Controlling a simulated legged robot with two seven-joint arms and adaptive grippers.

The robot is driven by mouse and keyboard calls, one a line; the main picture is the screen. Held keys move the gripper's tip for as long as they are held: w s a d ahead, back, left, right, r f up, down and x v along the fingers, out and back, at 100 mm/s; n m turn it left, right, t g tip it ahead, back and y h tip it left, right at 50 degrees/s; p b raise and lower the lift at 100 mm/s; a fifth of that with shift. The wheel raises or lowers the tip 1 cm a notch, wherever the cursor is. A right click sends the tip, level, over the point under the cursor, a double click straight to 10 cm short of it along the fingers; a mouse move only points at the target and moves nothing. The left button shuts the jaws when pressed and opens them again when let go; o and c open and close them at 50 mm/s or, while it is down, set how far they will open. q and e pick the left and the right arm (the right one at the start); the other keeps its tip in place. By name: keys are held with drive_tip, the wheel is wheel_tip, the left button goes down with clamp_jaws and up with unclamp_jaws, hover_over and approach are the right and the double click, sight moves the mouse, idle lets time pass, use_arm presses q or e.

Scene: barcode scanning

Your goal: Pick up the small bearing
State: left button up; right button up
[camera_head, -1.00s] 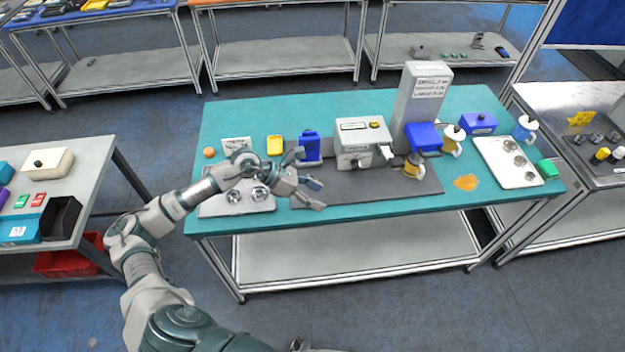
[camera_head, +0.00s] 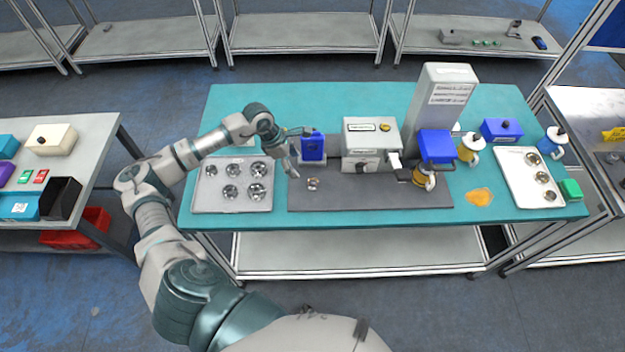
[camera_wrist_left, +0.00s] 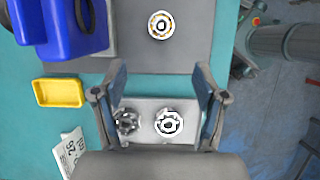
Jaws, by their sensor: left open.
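A small ring-shaped bearing (camera_head: 312,184) lies on the dark grey mat (camera_head: 370,196) on the teal table; it shows silver and white in the left wrist view (camera_wrist_left: 161,25). My left gripper (camera_head: 299,152) is open and empty above the mat's left end, beside the blue holder (camera_head: 312,147). In the left wrist view my left gripper (camera_wrist_left: 160,72) has its fingers wide apart, and the bearing appears beyond the fingertips. The grey tray (camera_head: 206,198) left of the mat holds several bearings; two of them show between the fingers in the wrist view. My right gripper is not in view.
A grey machine box (camera_head: 370,140) and a tall column (camera_head: 440,95) stand at the mat's back. A yellow bin (camera_wrist_left: 59,92) shows in the wrist view. A white tray (camera_head: 520,180) with bearings is at the right. The mat's front middle is clear.

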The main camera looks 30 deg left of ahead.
use_arm(q)
approach(313, 182)
drive_tip(key=x, duration=0.2)
drive_tip(key=shift+w+a+f+p, duration=0.1)
drive_tip(key=shift+a+f+p, duration=0.1)
drive_tip(key=shift+f+p, duration=0.25)
drive_tip(key=shift+d+f, duration=0.2)
drive_tip(key=p+x, duration=0.1)
drive_tip(key=x, duration=0.3)
drive_tip(key=shift+w+d+f+p, duration=0.1)
drive_tip(key=shift+d+f+p, duration=0.15)
drive_tip(key=shift+f+p, duration=0.1)
drive_tip(key=c, duration=1.3)
drive_tip(key=shift+o, duration=0.2)
drive_tip(key=shift+r, duration=0.1)
